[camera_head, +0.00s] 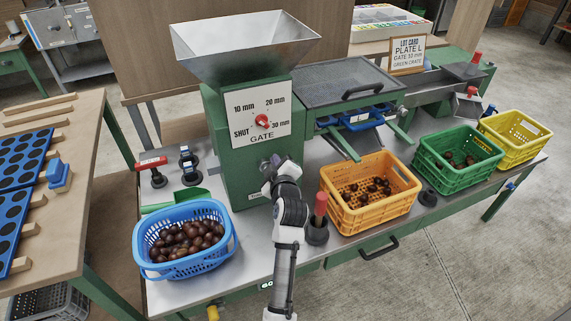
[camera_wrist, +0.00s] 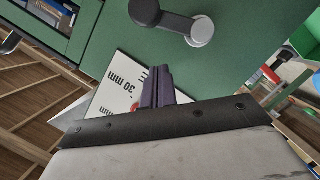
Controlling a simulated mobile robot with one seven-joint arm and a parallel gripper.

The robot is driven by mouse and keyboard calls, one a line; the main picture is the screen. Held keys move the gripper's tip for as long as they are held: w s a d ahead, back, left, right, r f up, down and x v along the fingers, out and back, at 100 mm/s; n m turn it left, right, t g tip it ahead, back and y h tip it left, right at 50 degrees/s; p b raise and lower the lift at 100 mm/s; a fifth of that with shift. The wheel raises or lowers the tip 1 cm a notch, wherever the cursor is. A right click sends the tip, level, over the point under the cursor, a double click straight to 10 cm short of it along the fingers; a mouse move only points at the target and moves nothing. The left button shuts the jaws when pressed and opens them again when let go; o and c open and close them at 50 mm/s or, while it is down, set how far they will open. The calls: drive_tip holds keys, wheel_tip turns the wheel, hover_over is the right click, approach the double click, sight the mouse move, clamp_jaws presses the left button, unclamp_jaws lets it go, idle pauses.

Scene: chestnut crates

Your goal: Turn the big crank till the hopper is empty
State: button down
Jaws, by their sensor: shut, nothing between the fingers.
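The grey metal hopper (camera_head: 245,40) tops the green machine (camera_head: 225,150); no chestnuts show on its visible inner walls. A red gate knob (camera_head: 263,124) sits on the white gate plate (camera_head: 243,108); its exact setting is unclear. My gripper (camera_head: 272,168) is shut and empty in front of the machine's lower face. The wrist view shows its dark fingers (camera_wrist: 157,85) overlapping the gate plate. A dark crank arm (camera_wrist: 170,20) with a silver round end shows against green there, apart from the fingers. In the head view my gripper mostly hides that spot.
A blue basket (camera_head: 185,262) of chestnuts stands left. Orange (camera_head: 372,218) and green (camera_head: 450,180) crates hold some chestnuts; the yellow crate (camera_head: 515,150) looks empty. A red-handled tool (camera_head: 320,205) stands in a dark cup by my arm. Red-topped (camera_head: 152,163) and black (camera_head: 187,160) handles stand left.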

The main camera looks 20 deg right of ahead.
drive_tip(key=shift+s+d+f, duration=0.2)
drive_tip(key=shift+d+f, duration=1.05)
drive_tip(key=shift+d, duration=0.1)
drive_tip(key=shift+d+f+m, duration=0.3)
drive_tip(key=shift+m, duration=0.3)
drive_tip(key=f+m+y+b, duration=0.1)
drive_tip(key=d+f+m+b, duration=0.1)
drive_tip(key=m, duration=0.1)
drive_tip(key=f+m+y+b, duration=0.1)
drive_tip(key=m, duration=0.1)
drive_tip(key=shift+d+f+g+y+b, duration=0.3)
drive_tip(key=shift+d+f+g+b, duration=0.05)
drive_tip(key=shift+d+g, duration=0.05)
drive_tip(key=shift+f, duration=0.1)
